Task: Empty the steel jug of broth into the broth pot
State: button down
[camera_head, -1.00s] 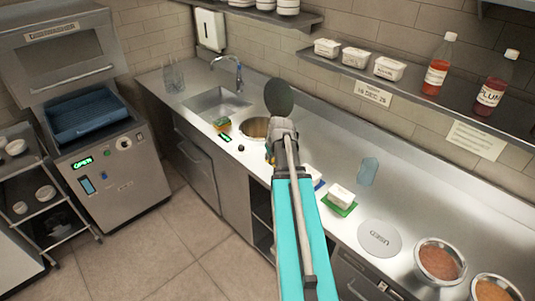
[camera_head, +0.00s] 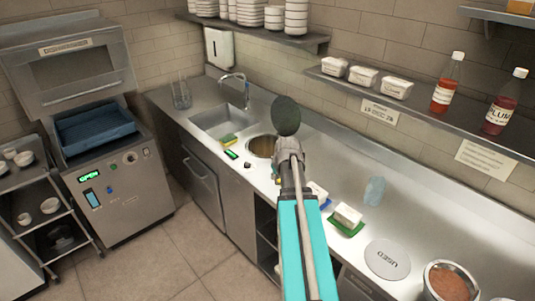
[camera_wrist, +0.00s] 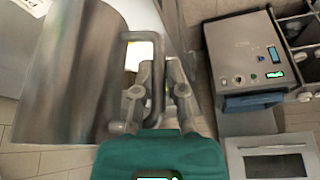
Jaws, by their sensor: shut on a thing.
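The steel jug (camera_wrist: 75,80) fills the left of the wrist view, a plain brushed cylinder with a bent handle (camera_wrist: 157,75) on its right. My gripper (camera_wrist: 155,88) is shut on that handle. In the head view my gripper (camera_head: 288,148) is over the counter, just right of a round sunken pot (camera_head: 260,147), which I take for the broth pot. A dark round disc (camera_head: 286,115) above my gripper looks like an end of the jug, higher than the pot in the picture. The jug's contents and most of the pot's inside are hidden.
A sink (camera_head: 222,121) and a sponge (camera_head: 229,140) lie left of the pot. A white tub on a green mat (camera_head: 347,215), a disc marked USED (camera_head: 387,259) and a pan (camera_head: 449,282) are to the right. A shelf (camera_head: 420,108) with bottles runs along the wall.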

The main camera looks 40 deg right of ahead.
jog(key=shift+f+b, duration=2.4)
jog(key=shift+f, duration=0.35)
jog(key=shift+w, duration=0.25)
